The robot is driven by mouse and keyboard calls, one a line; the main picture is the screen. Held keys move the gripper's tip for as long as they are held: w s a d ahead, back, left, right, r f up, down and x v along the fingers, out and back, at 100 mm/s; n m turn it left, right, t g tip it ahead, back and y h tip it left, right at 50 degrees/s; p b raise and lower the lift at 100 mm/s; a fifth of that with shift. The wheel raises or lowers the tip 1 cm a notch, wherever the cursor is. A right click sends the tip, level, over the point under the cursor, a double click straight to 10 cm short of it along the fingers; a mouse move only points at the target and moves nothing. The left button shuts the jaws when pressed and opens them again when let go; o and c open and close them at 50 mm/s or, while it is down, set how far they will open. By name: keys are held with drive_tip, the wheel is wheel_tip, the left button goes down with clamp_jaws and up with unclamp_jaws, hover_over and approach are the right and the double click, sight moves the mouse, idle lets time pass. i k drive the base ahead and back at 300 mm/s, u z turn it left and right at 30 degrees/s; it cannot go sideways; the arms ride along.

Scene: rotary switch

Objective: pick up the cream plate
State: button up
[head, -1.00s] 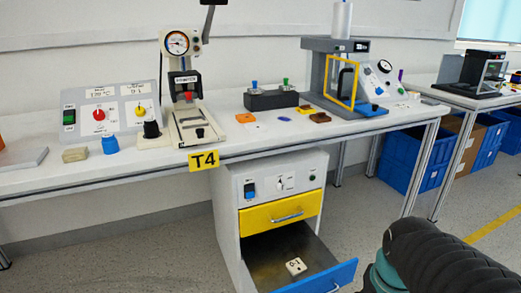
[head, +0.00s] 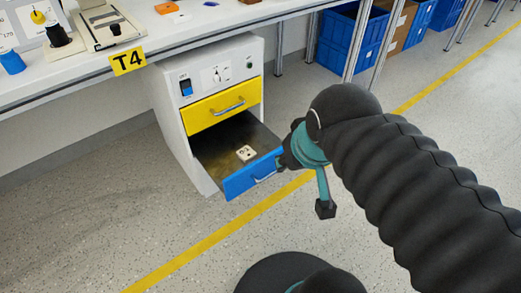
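The cream plate (head: 246,152), a small pale piece with dark marking, lies flat inside the open lower drawer (head: 215,153) of the white cabinet. My gripper (head: 287,158) is dark and small in the head view, at the right end of the blue drawer front (head: 252,176). It overlaps that front in the picture; I cannot tell whether it touches it. The gripper is apart from the plate, to its right. Its fingers are too dark and small to show whether they are open or shut.
The yellow drawer (head: 222,105) above is shut. The workbench (head: 75,75) with a T4 label (head: 128,61) stands over the cabinet. Blue crates (head: 345,40) stand under the bench at the back.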

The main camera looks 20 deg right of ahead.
sight(245, 154)
drive_tip(key=z, duration=1.55)
drive_tip(key=i, duration=0.75)
drive_tip(key=u, duration=3.35)
